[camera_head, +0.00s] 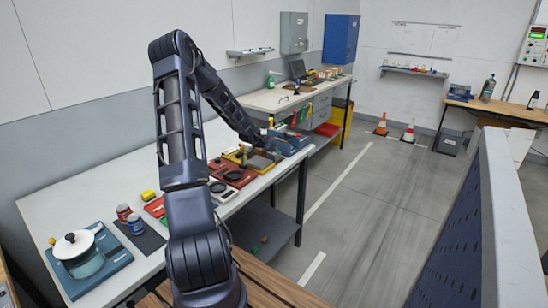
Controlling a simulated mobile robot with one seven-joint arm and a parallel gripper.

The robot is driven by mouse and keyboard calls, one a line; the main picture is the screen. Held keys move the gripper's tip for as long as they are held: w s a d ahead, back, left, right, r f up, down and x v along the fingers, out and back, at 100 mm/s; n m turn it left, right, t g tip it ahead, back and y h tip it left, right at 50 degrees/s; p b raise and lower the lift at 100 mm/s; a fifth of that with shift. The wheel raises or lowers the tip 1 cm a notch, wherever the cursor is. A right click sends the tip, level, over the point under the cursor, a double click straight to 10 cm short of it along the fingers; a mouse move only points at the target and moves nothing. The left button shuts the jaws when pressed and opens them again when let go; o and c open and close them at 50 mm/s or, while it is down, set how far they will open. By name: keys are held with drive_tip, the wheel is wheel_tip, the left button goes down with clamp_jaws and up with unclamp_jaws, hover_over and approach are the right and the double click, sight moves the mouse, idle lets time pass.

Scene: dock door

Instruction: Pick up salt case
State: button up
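My arm reaches over the white workbench (62,196) toward its far right end. My gripper (268,146) is small and dark there, close to a blue case-like object (292,141). I cannot tell whether it touches that object, or whether its fingers are open or shut. No label is readable, so I cannot tell which object is the salt case. A yellow-edged tray (251,158) and a dark red tray (233,177) lie just in front of the gripper. My arm hides part of the bench.
A teal pot with a white lid (78,251) sits on a blue board at the near left. A red can (124,213) and a blue can (136,224) stand on a dark mat. A blue panel (463,245) stands at right. Open floor (365,220) lies between, with traffic cones (381,125) beyond.

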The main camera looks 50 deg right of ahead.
drive_tip(key=shift+x, duration=3.05)
drive_tip(key=c, duration=1.1)
